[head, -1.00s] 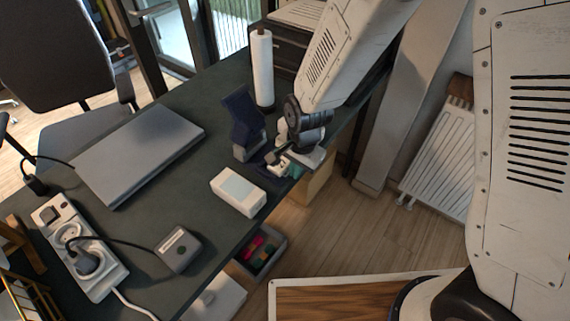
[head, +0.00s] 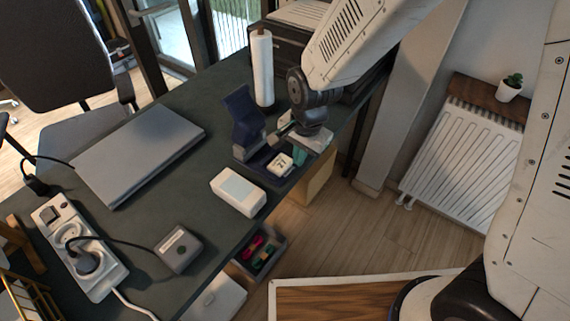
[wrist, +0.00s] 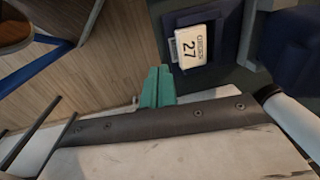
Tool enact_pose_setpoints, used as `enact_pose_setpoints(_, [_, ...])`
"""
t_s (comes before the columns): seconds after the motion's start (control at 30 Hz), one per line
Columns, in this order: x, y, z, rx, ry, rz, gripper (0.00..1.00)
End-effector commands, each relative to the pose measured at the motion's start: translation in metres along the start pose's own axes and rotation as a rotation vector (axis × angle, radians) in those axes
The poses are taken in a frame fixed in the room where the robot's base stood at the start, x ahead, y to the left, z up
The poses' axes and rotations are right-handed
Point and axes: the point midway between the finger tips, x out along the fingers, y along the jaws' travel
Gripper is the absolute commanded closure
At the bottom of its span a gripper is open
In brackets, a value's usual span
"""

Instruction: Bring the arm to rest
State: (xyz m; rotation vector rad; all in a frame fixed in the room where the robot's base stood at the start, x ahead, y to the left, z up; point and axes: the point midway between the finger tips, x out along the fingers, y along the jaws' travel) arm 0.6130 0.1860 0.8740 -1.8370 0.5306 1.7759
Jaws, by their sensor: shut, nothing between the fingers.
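My gripper shows in the head view (head: 300,153) above the right edge of the dark desk (head: 190,160). It is shut and empty, and its wrist partly hides its teal fingers. In the wrist view the teal fingers (wrist: 157,86) are together over the wooden floor. The tag also shows in the wrist view (wrist: 191,47).
A white box (head: 238,191), a laptop (head: 138,152), a power strip (head: 82,250) and a paper roll (head: 262,70) are on the desk. An open drawer (head: 262,250) holds coloured items. A radiator (head: 462,155) stands right. Floor (head: 340,225) between is clear.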

Motion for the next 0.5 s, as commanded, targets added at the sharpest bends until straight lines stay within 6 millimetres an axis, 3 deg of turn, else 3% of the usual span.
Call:
enact_pose_setpoints(0.13, [-0.009,-0.0009,0.0,0.0,0.0,0.0,1.0])
enact_pose_setpoints(0.5, [-0.0099,-0.001,-0.0001,0.001,0.0,0.0,1.0])
